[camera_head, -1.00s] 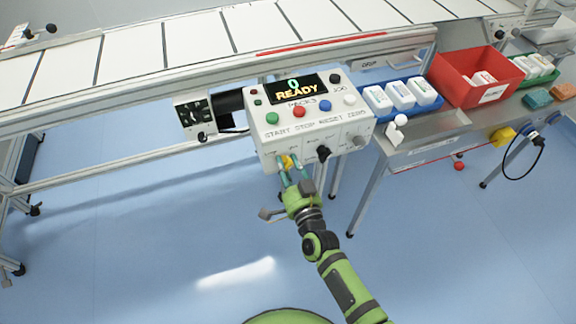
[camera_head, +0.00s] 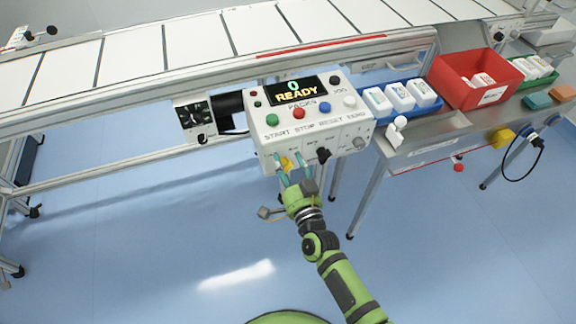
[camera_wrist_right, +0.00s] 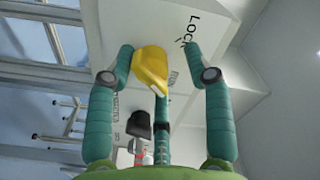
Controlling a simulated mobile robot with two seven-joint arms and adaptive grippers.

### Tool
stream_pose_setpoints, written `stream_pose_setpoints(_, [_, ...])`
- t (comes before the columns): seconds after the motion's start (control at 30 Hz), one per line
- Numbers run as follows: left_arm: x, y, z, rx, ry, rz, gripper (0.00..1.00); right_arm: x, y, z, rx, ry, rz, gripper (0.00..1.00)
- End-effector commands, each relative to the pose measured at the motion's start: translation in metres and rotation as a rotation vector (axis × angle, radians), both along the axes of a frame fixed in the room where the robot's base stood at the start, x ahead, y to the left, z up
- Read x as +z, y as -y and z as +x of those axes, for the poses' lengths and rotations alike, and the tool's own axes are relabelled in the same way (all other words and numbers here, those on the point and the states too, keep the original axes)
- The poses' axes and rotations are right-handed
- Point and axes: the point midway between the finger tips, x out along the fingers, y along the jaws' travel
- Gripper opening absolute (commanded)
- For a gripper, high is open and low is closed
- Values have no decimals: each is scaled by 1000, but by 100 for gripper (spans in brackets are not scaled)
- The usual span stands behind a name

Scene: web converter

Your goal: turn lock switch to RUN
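The lock switch is a yellow knob (camera_head: 286,162) on the lower front of the white control box (camera_head: 320,140). In the right wrist view the yellow knob (camera_wrist_right: 150,70) sits beside the printed word LOCK and looks tilted. My right gripper (camera_head: 291,168) is in front of the knob from below. Its teal fingers are spread, with the knob between them; the right wrist view shows the open fingers (camera_wrist_right: 158,60) too. The left finger is very close to the knob; I cannot tell whether it touches. My left gripper is not in view.
The box display (camera_head: 296,89) reads 0 and READY above several coloured buttons. A black knob (camera_head: 323,153) and a grey knob (camera_head: 358,142) are right of the lock switch. A red bin (camera_head: 460,88) stands on the side table. The floor below is clear.

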Motion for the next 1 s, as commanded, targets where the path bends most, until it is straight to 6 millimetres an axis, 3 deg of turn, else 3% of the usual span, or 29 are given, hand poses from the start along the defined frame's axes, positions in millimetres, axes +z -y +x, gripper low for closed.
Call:
stream_pose_setpoints(0.27, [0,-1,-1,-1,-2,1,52,-4,7,-21,2,-6,-4,52])
stream_pose_setpoints(0.7, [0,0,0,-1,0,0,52,-2,33,-101,0,-1,-1,52])
stream_pose_setpoints(1.0, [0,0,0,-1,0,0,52,-1,37,-115,0,1,0,52])
